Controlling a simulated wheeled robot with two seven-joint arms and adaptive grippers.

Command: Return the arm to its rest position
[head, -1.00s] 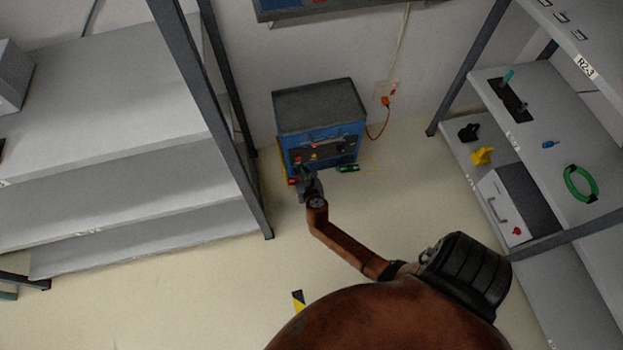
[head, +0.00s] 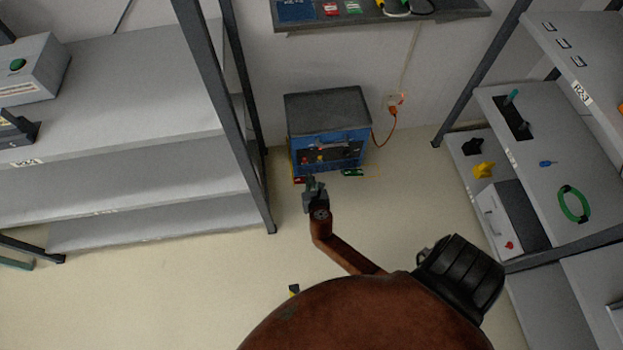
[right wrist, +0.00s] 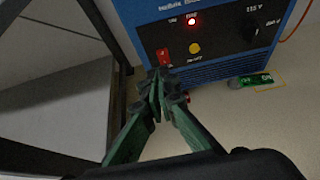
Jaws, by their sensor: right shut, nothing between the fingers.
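My right gripper (head: 311,182) is in front of the blue cart-like box (head: 328,128) with a dark covered top, which stands on the floor by the wall. In the right wrist view the gripper (right wrist: 158,90) has its green fingers shut with nothing between them. Behind the fingertips is the box's blue front (right wrist: 212,58), with a lit red light, a red switch and a yellow button. My left gripper is not in view.
A grey shelf rack (head: 130,90) stands left, its post near my arm. Another rack (head: 560,130) stands right, holding a green ring (head: 573,204) and a white drawer box (head: 498,222). A green item (head: 352,172) lies on the floor by the blue box. Open floor lies between the racks.

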